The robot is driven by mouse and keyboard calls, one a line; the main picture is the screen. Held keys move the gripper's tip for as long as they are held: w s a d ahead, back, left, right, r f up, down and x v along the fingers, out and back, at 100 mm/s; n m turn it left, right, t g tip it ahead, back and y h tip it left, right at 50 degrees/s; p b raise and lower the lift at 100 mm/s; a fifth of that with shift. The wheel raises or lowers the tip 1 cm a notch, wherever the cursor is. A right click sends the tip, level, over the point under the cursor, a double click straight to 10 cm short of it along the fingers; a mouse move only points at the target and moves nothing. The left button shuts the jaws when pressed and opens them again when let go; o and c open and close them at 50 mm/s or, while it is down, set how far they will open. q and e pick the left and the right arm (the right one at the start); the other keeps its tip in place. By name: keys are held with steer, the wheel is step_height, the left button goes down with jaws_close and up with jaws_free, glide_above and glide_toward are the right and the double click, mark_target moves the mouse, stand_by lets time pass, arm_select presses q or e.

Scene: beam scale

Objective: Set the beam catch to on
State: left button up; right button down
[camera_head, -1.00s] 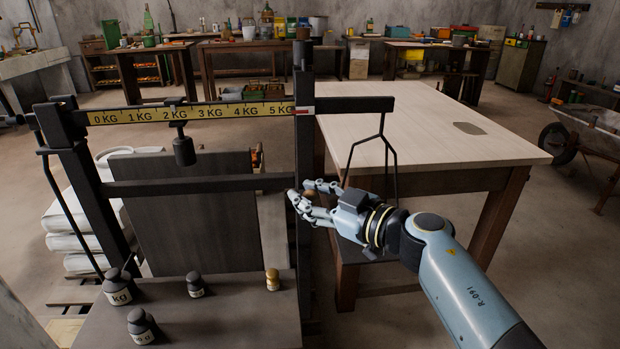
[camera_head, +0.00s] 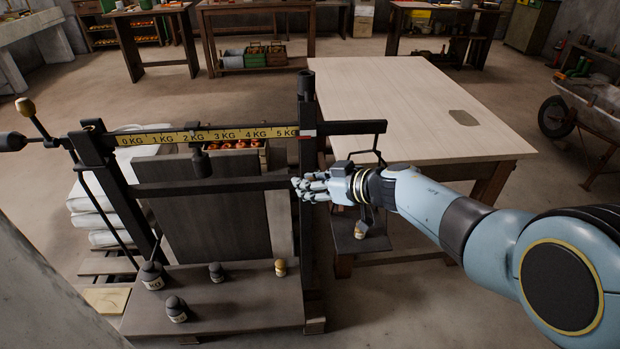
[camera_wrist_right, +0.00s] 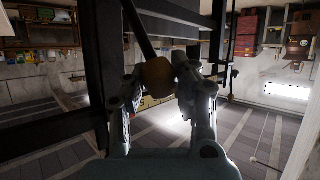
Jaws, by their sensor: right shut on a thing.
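The dark beam scale has a long beam with a yellow kilogram ruler (camera_head: 215,136), a hanging sliding weight (camera_head: 201,163) and a right post (camera_head: 307,230). My right gripper (camera_head: 305,189) is beside this post, below the beam. In the right wrist view its fingers are shut on a round wooden knob (camera_wrist_right: 158,76) on a dark rod. The fingers mostly hide this knob in the head view. Another wooden knob (camera_head: 25,106) tops a dark rod at the scale's left end. I cannot tell from labels which part is the catch. My left gripper is not in view.
Several small weights stand on the scale's base platform (camera_head: 225,312). A wheelbarrow (camera_head: 590,110) is at right.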

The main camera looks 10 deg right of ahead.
steer(key=shift+w+r, duration=0.15)
steer(key=shift+w, duration=0.05)
stand_by(0.4)
steer(key=c, duration=1)
jaws_free()
steer(key=v, duration=1.2)
steer(key=shift+r, duration=0.1)
